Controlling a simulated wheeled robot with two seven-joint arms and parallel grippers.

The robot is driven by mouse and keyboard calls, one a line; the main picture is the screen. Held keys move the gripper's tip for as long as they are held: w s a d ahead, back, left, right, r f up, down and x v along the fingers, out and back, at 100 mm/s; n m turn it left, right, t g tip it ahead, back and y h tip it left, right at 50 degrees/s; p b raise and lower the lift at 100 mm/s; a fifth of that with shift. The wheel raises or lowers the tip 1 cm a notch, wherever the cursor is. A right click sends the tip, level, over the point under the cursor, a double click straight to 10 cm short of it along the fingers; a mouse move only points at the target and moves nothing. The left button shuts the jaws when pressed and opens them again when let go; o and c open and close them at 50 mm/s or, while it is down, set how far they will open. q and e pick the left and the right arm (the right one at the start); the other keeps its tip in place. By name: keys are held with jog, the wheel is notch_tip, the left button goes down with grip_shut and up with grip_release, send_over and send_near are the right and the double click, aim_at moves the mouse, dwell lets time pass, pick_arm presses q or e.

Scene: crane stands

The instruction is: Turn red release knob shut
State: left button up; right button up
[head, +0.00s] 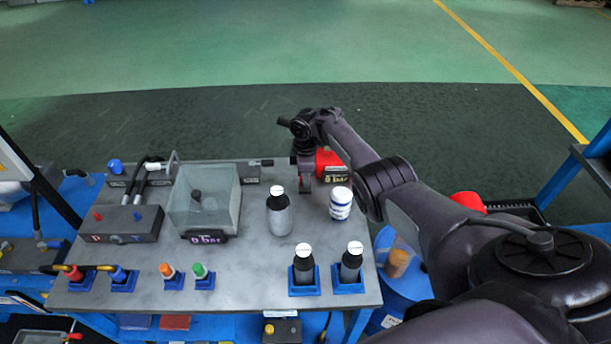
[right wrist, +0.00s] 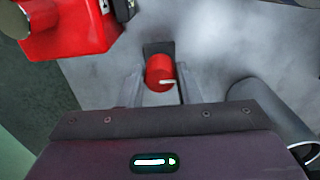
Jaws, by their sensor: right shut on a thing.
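The red release knob (right wrist: 160,72) shows in the right wrist view as a short red cylinder with a white pointer mark aimed to the right, on a dark mount. My right gripper (right wrist: 159,86) has one finger on each side of it and is shut on it. In the head view my right gripper (head: 305,183) reaches down at the back right of the table, beside a red box (head: 328,158) with a "0 bar" display. The knob is hidden there by the gripper. The red box also shows at the upper left of the wrist view (right wrist: 70,28). My left gripper is not in view.
The grey table (head: 235,275) carries a clear tank (head: 205,205), a grey bottle (head: 279,214) and a white-blue can (head: 341,204) near the gripper. Black bottles (head: 304,264) stand in blue holders in front. A valve block (head: 120,222) with hoses is left.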

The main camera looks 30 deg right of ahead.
jog(key=shift+r, duration=0.1)
dwell(0.3)
jog(key=o, duration=1)
notch_tip(320, 180, up, 8)
jog(key=shift+f+p, duration=0.15)
jog(key=shift+p, duration=0.75)
